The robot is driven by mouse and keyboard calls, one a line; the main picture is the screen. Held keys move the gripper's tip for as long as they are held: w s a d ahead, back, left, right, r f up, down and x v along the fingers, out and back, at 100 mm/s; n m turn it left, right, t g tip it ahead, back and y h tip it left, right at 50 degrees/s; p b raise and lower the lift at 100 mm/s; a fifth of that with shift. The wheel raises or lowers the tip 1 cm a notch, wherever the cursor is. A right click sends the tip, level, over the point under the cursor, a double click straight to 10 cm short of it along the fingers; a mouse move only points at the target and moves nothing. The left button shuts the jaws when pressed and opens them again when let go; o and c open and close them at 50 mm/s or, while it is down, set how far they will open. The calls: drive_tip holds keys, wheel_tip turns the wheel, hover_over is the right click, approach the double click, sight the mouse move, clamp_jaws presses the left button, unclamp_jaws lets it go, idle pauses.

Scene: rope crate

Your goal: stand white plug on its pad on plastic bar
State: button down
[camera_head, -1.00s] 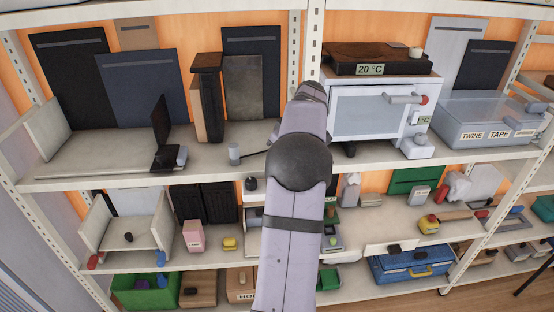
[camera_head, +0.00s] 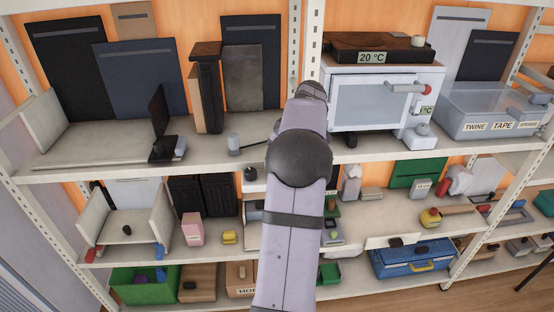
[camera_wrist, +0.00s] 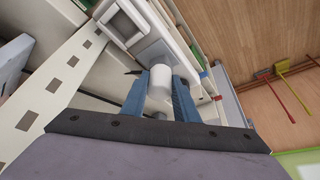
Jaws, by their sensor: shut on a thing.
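A white plug (camera_wrist: 160,80), a short cylinder, sits between the blue fingers of my gripper (camera_wrist: 162,88) in the wrist view. The gripper is shut on it. Beyond the plug is a pale grey body with a framed recess (camera_wrist: 124,22). I cannot tell whether the plug touches it. In the head view my own arm hides the gripper and the held plug. I cannot make out the plastic bar or its pad with certainty in either view.
A white oven-like box (camera_head: 375,135) stands on the upper shelf right of my arm, with a dark slab (camera_head: 350,47) on top. A clear bin (camera_head: 490,103) is further right. A perforated post (camera_wrist: 62,75) is close in the wrist view.

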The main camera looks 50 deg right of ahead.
drive_tip(key=shift+f+b, duration=0.4)
drive_tip(key=shift+f, duration=0.1)
drive_tip(key=c, duration=1.3)
unclamp_jaws()
drive_tip(key=b+v, duration=0.2)
drive_tip(key=v, duration=0.5)
drive_tip(key=shift+r, duration=0.2)
drive_tip(key=shift+s, duration=0.1)
